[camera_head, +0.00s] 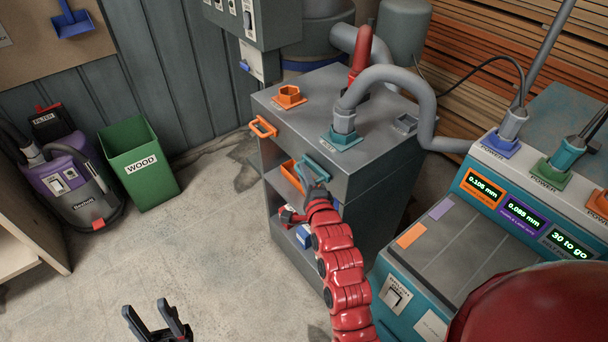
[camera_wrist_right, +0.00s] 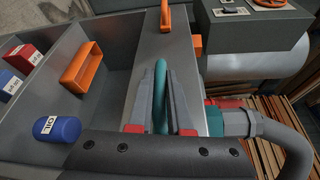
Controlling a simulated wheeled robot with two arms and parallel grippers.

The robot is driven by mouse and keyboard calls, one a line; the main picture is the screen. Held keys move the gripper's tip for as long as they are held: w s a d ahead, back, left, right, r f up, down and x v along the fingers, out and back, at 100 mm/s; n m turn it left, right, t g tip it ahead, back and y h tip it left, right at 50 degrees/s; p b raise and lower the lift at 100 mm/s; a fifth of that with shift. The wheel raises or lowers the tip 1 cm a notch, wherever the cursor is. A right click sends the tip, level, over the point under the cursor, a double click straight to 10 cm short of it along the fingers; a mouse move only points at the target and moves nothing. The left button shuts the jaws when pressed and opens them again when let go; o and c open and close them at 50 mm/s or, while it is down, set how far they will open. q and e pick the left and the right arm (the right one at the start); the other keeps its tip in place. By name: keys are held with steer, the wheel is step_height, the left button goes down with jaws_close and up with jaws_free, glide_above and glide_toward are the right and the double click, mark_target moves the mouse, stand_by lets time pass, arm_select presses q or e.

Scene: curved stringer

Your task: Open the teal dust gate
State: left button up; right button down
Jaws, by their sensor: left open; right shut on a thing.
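The teal dust gate's handle (camera_head: 313,168) is at the top front edge of the grey cabinet (camera_head: 375,180), in front of the teal hose port (camera_head: 343,140). My right gripper (camera_head: 318,187) is on this handle. In the right wrist view, the teal handle (camera_wrist_right: 161,92) stands between the two fingers of my right gripper (camera_wrist_right: 163,105), which is shut on it. How far the gate is slid out cannot be told. My left gripper (camera_head: 158,318) is open and empty above the floor at the bottom of the head view.
An orange gate handle (camera_head: 263,127) is left of the teal one, with an orange port (camera_head: 289,97) behind it. A grey hose (camera_head: 400,78) rises from the teal port. A machine with displays (camera_head: 520,215) stands at right. A green wood bin (camera_head: 140,165) stands left; floor between is clear.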

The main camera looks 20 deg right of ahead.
stand_by(0.9)
steer(key=s+a+p, duration=0.2)
steer(key=a, duration=0.4)
steer(key=shift+s+a, duration=0.2)
steer(key=c, duration=0.8)
jaws_free()
steer(key=shift+c, duration=0.2)
